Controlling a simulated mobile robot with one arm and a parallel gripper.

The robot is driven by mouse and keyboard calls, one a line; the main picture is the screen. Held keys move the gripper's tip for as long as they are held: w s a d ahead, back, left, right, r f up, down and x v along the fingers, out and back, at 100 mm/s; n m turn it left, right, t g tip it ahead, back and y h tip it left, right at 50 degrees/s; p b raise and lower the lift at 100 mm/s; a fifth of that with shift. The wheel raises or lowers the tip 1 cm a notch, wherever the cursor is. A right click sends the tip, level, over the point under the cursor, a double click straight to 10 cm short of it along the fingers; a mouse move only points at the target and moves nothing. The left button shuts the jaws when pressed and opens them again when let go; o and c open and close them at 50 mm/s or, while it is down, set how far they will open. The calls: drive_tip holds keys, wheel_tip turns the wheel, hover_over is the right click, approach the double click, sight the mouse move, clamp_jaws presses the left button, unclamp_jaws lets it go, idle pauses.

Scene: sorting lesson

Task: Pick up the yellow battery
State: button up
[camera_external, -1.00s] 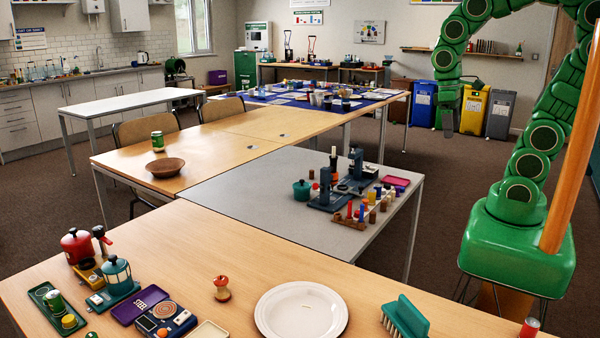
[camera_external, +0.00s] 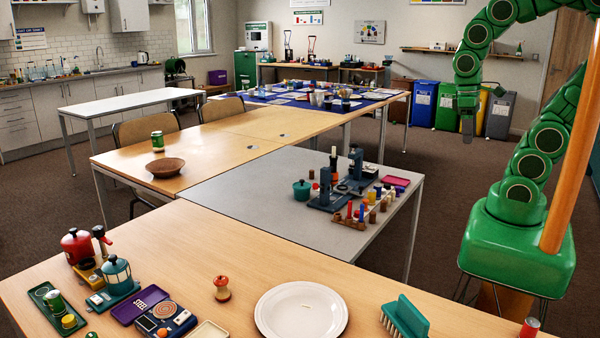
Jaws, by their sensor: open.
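My gripper (camera_external: 467,128) hangs fingers down in the air at the upper right, in front of the bins, well apart from the tables. It is open and I see nothing in it. A small yellow cylinder (camera_external: 371,198) stands among coloured cylinders at the right side of the grey table (camera_external: 250,195); it may be the yellow battery, but it is too small to be sure. Another short yellow piece (camera_external: 68,321) sits on a green tray at the front left; I cannot tell what it is.
Microscope-like dark devices (camera_external: 333,190) and a teal pot (camera_external: 301,190) stand near the cylinders. Blue (camera_external: 424,103) and grey (camera_external: 500,116) bins stand behind my gripper.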

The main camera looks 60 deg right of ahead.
drive_tip(key=n+t+h, duration=0.5)
drive_tip(key=n+h, duration=0.8)
drive_tip(key=n, duration=0.4)
hover_over(373, 191)
drive_tip(key=s, duration=0.7)
wheel_tip(373, 191, down, 19)
drive_tip(key=w+a+f+n+t, duration=0.1)
drive_tip(key=f+n, duration=0.1)
drive_tip(key=f, duration=0.1)
drive_tip(key=w+a+f+n+t+y, duration=0.1)
drive_tip(key=a+f+n, duration=0.1)
drive_tip(key=w+a+f+n+t, duration=0.1)
drive_tip(key=a+f+n, duration=0.1)
drive_tip(key=f+n, duration=0.1)
drive_tip(key=shift+w+f+t, duration=0.25)
drive_tip(key=shift+f+t, duration=0.05)
drive_tip(key=shift+t, duration=0.1)
drive_tip(key=shift+w+a+f+x, duration=0.1)
drive_tip(key=shift+x, duration=1.2)
drive_tip(key=shift+w+a+f+x, duration=0.1)
drive_tip(key=shift+x, duration=1.2)
drive_tip(key=shift+w+a+f+x, duration=0.1)
drive_tip(key=shift+x, duration=1.2)
drive_tip(key=shift+y, duration=0.3)
drive_tip(key=c, duration=1.1)
